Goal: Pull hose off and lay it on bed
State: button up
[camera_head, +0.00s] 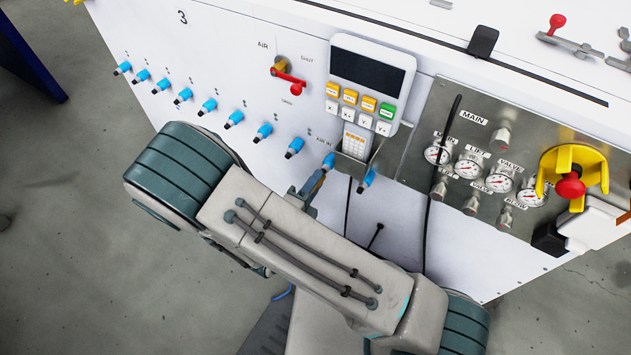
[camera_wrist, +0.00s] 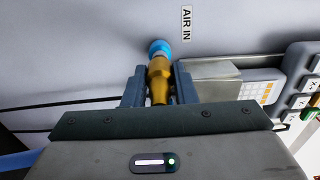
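The hose's brass end fitting (camera_wrist: 159,78) points at the blue port (camera_wrist: 159,47) on the white panel, beside the AIR IN label. The fitting meets the port with no visible gap. My gripper (camera_wrist: 160,84) has one finger on each side of the fitting, closed against it. In the head view, my gripper (camera_head: 313,186) is small and partly covered by my arm, with the blue port (camera_head: 328,161) just above it. A short piece of blue hose (camera_head: 283,293) shows below my arm; the rest is hidden. I cannot tell which surface is the bed; the machine has a flat white top (camera_head: 440,28).
A keypad controller (camera_head: 368,78) sits in a metal holder (camera_head: 357,150) close to the right of the port. Several blue fittings (camera_head: 209,106) line the panel to the left. A red-handled valve (camera_head: 288,80), gauges (camera_head: 468,168) and a yellow-guarded red knob (camera_head: 571,186) project from the panel.

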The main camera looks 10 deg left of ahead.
grip_shut()
jog(key=shift+s+a, duration=0.1)
jog(key=shift+s, duration=0.05)
jog(key=p+v, duration=0.1)
jog(key=v, duration=0.4)
jog(key=shift+s+a, duration=0.1)
jog(key=shift+s, duration=0.25)
dwell(0.4)
dwell(0.6)
